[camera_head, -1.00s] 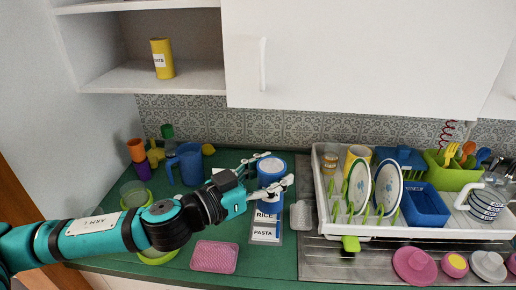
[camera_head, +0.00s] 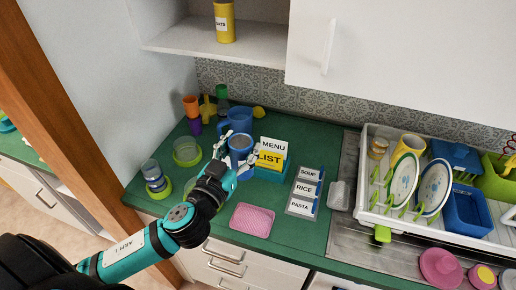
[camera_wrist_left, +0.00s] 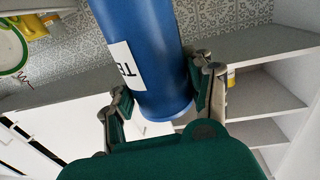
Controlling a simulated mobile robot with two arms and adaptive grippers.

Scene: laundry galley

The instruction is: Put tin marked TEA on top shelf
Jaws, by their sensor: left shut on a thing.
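My left gripper (camera_head: 232,155) is shut on a blue tin (camera_head: 241,143) and holds it upright above the green counter. In the left wrist view the blue tin (camera_wrist_left: 150,50) stands between both fingers of the gripper (camera_wrist_left: 160,95). Its white label (camera_wrist_left: 124,64) shows "TE"; the rest of the word is turned out of sight. An open shelf board (camera_head: 215,40) is on the wall at the upper left, with a yellow tin (camera_head: 224,22) on it. Anything higher is cut off in the head view. The wrist view shows shelf boards (camera_wrist_left: 262,105) at the right. My right gripper is not in view.
A closed white cabinet door (camera_head: 400,60) is right of the open shelf. A dish rack (camera_head: 400,222) is at the right.

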